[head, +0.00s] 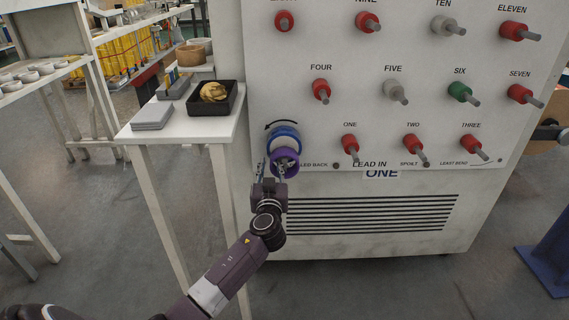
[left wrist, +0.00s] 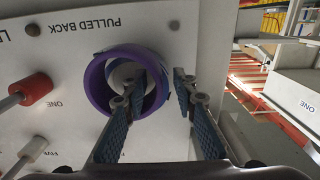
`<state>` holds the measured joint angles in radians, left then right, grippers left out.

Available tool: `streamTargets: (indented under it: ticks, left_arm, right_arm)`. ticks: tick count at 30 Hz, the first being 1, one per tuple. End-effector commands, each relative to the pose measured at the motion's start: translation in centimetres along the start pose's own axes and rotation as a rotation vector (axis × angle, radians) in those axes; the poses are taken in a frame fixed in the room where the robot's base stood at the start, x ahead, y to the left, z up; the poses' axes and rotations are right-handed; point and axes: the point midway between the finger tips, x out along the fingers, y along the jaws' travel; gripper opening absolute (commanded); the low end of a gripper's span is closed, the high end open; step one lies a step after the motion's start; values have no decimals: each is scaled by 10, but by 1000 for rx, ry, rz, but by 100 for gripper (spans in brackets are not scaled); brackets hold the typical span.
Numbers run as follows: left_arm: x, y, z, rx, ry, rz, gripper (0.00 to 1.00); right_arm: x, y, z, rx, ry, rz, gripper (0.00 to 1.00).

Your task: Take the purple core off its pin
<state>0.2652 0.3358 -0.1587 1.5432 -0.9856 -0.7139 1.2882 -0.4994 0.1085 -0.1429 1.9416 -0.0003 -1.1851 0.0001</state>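The purple core (head: 285,163) is a ring on the panel's lower left, in front of a blue ring (head: 283,138). In the left wrist view the purple core (left wrist: 97,88) faces me, with something pale inside it; I cannot clearly make out the pin. My left gripper (head: 273,166) is at the purple core. In the left wrist view its fingers (left wrist: 158,84) are apart: one reaches across the core's opening, the other is outside its right side. A gap shows between the outer finger and the core. My right gripper is not in view.
The white panel (head: 300,100) carries several red, grey and green pegs, such as the red one under ONE (head: 350,145). A white side table (head: 185,128) stands left, with a black tray (head: 231,103) and grey plates (head: 153,116). Floor is clear in front.

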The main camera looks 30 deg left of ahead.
Motion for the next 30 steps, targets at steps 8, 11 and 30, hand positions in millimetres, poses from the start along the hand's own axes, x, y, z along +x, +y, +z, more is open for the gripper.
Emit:
streamTargets:
  ticks: [8,11,30]
  left_arm:
    - [17,1,1,0,-1,1,26]
    - [17,1,1,0,-1,1,26]
    - [17,1,0,-1,-1,1,0]
  right_arm:
    - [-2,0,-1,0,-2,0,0]
    - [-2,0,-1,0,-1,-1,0]
    - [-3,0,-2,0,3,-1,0]
